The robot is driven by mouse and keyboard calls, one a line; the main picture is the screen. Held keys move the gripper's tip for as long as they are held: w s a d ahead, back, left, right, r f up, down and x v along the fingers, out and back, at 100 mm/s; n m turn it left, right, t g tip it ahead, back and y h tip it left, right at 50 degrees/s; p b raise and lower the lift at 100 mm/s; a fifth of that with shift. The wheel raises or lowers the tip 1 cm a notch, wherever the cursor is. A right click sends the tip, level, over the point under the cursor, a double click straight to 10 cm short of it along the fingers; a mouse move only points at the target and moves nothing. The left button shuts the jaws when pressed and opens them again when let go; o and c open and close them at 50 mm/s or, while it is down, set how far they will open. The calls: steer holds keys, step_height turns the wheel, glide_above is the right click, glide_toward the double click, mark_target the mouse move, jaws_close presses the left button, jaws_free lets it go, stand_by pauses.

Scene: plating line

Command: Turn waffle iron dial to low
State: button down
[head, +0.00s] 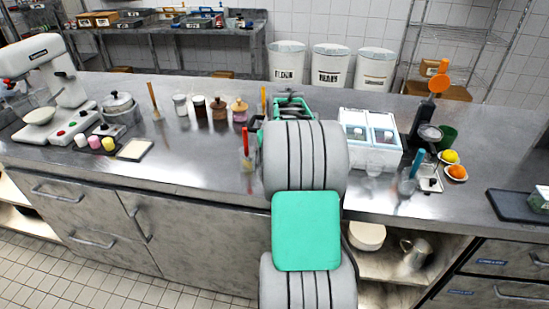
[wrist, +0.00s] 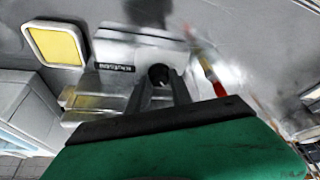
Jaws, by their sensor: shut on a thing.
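In the wrist view, the fingers of my gripper (wrist: 159,84) reach up to a small dark round dial (wrist: 158,71) and are shut on it. The dial sits on the front of a silver-grey appliance (wrist: 122,50), which I take for the waffle iron. A dark label strip shows on it, but its text is unreadable. The dial's markings and pointer cannot be made out, so its setting is unclear. In the head view my thick grey and green arm covers the dial, my fingertips and most of the appliance.
A white lidded bin (head: 372,155) is close on the right. Several jars (head: 219,108) stand behind left. The counter further left has bare room. A yellow-topped square (wrist: 55,43) shows in the wrist view.

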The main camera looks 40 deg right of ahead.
steer(key=m, duration=0.1)
steer(key=m+h+b, duration=0.1)
steer(key=m, duration=0.1)
steer(key=shift+w+a+m+g, duration=0.15)
steer(key=shift+w+m+g, duration=0.05)
steer(key=shift+m+g, duration=0.1)
steer(key=shift+w+r+m+g+h, duration=0.1)
steer(key=shift+m+g+h, duration=0.5)
steer(key=shift+m, duration=1.4)
steer(key=c, duration=1.2)
jaws_free()
steer(key=shift+o, duration=0.2)
steer(key=v, duration=0.7)
steer(key=shift+a+r, duration=0.15)
steer(key=shift+r, duration=0.2)
